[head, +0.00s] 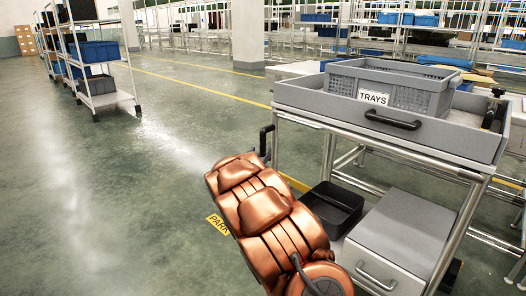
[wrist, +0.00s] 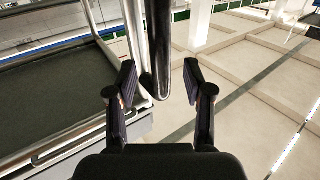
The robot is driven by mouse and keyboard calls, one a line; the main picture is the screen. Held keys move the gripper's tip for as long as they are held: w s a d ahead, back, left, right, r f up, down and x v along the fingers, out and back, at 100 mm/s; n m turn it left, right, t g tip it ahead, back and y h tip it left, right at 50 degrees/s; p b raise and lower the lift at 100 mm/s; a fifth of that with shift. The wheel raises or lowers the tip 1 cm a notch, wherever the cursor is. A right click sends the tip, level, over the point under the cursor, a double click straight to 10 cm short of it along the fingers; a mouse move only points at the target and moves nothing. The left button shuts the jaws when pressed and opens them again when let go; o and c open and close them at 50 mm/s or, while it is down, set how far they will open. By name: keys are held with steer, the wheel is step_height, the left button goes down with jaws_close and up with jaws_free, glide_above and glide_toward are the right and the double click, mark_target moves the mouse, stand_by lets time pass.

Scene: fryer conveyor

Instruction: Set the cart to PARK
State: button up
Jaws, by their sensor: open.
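The cart (head: 455,214) is a grey metal-framed trolley at the right of the head view. A black handle (head: 266,140) shows at its left end. A yellow marking reading PARK (head: 218,224) lies at floor level left of the cart, partly hidden by my copper arm. In the wrist view my gripper (wrist: 160,72) is open. A dark, rounded bar (wrist: 163,80) and a silver post show between its fingers; I cannot tell whether they touch.
A grey crate labelled TRAYS (head: 392,86) sits on the cart's top. A black bin (head: 333,207) and a grey drawer box (head: 400,238) are on its lower level. A wheeled rack (head: 100,97) with blue bins stands back left. The floor at left is clear.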

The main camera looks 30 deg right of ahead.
mark_target(262, 149)
steer(key=x, duration=0.3)
steer(key=shift+f+b, duration=0.25)
steer(key=shift+b, duration=0.15)
steer(key=shift+r+x, duration=0.2)
steer(key=shift+x, duration=0.75)
jaws_close()
